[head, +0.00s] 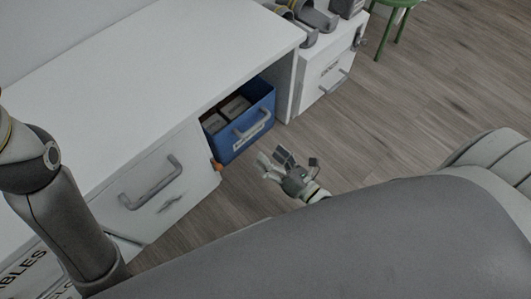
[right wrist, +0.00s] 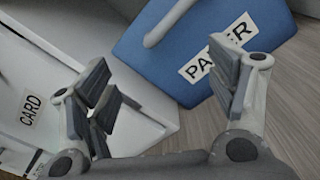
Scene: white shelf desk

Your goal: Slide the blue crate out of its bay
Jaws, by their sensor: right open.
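The blue crate (head: 262,112) sits in its bay under the white desk top, with its front part sticking out past the desk edge. Its open top shows small boxes inside. Its front carries a grey bar handle (head: 250,124) and a white label, which reads PAPER in the right wrist view (right wrist: 217,50). My right gripper (head: 277,162) is open and empty, just in front of and below the crate front. In the right wrist view its fingers (right wrist: 165,90) are spread, with the handle (right wrist: 168,22) beyond them, apart from them. My left gripper is out of view.
A white drawer (head: 150,205) with a grey handle is left of the bay. Another white drawer unit (head: 325,72) stands to the right, with grey objects on top. A green stool (head: 402,18) is far back. The wooden floor (head: 430,100) on the right is clear.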

